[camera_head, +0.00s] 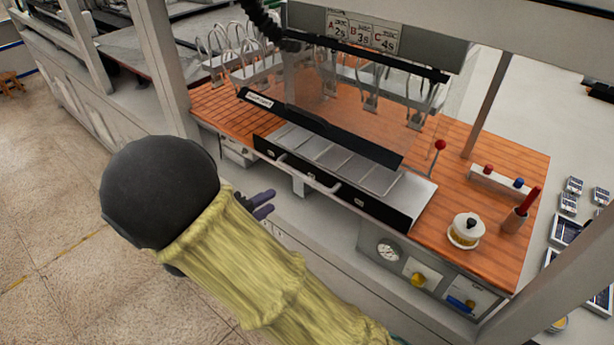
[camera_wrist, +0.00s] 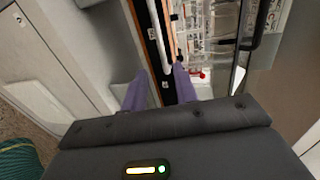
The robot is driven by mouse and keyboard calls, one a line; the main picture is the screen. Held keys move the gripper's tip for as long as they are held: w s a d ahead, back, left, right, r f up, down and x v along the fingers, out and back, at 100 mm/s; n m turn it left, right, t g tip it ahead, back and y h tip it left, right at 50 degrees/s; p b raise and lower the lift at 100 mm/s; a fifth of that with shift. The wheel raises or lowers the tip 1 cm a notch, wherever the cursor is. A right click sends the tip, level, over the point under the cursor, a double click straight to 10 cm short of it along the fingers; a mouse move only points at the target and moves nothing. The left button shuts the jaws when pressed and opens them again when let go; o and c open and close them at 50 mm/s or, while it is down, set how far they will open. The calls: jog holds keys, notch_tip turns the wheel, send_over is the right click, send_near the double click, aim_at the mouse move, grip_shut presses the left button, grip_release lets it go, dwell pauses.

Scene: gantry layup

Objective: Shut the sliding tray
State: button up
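The sliding tray (camera_head: 427,190) has a long black front with a pale bar handle (camera_head: 307,175). It sits along the front of the orange-brown worktop, and its pale sectioned inside shows below the tilted clear guard. How far out it stands is hard to tell. My gripper (camera_head: 263,203) has purple fingers, apart and empty, in front of and below the handle's left end. In the wrist view, the handle (camera_wrist: 158,35) runs up from between the open fingertips (camera_wrist: 157,78) as seen, apparently beyond them. The tray's black front (camera_wrist: 145,35) is beside it.
The clear guard (camera_head: 345,105) with a black lower edge hangs over the tray. A gantry post (camera_head: 165,65) rises at left.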

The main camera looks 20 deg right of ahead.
aim_at(307, 177)
jog(key=p+x, duration=0.5)
jog(key=x, duration=1)
jog(key=shift+d, duration=0.15)
grip_shut()
